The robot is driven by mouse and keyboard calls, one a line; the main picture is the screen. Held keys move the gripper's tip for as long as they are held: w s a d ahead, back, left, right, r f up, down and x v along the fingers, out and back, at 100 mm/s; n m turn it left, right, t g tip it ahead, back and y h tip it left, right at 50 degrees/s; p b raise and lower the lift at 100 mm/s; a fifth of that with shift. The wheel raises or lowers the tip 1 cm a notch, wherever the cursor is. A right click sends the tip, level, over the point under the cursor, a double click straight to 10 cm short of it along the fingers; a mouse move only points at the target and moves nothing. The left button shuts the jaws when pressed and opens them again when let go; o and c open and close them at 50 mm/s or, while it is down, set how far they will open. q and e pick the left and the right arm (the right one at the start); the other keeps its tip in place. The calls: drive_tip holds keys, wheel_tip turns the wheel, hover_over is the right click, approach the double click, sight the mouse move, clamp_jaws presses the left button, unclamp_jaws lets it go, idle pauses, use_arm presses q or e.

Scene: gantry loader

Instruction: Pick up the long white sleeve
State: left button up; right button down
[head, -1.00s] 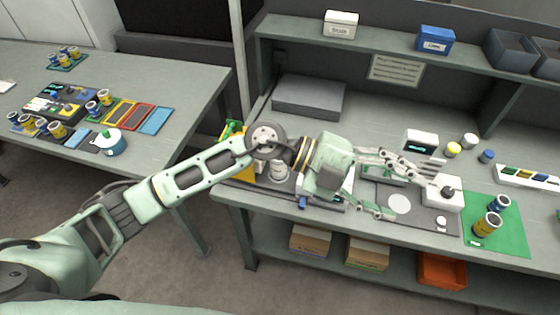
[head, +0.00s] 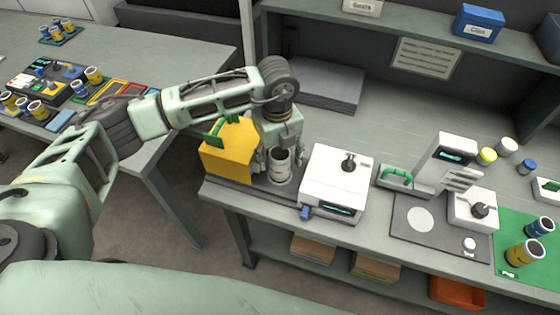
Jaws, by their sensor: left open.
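A white sleeve (head: 279,166) with dark marking stands upright on a round grey base near the left end of the workbench. My left gripper (head: 278,158) points down at it and is open. Its fingers show on either side of the sleeve's upper part, and I cannot tell whether they touch it. The gripper's body hides the space above the sleeve. My right gripper is not in view.
A yellow box (head: 228,152) with a green part stands close left of the sleeve. A white machine (head: 335,182) stands close to its right. Further right are a dark mat (head: 425,240) and a green mat (head: 508,271) with cylinders. A shelf runs above the bench's back.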

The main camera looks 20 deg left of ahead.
use_arm(q)
drive_tip(key=f, duration=0.1)
drive_tip(key=f+p, duration=0.1)
drive_tip(key=shift+w+f, duration=0.3)
drive_tip(key=shift+f, duration=0.05)
drive_tip(key=shift+f+p, duration=0.35)
drive_tip(key=shift+f, duration=0.6)
drive_tip(key=c, duration=1.4)
drive_tip(key=shift+w, duration=0.1)
clamp_jaws()
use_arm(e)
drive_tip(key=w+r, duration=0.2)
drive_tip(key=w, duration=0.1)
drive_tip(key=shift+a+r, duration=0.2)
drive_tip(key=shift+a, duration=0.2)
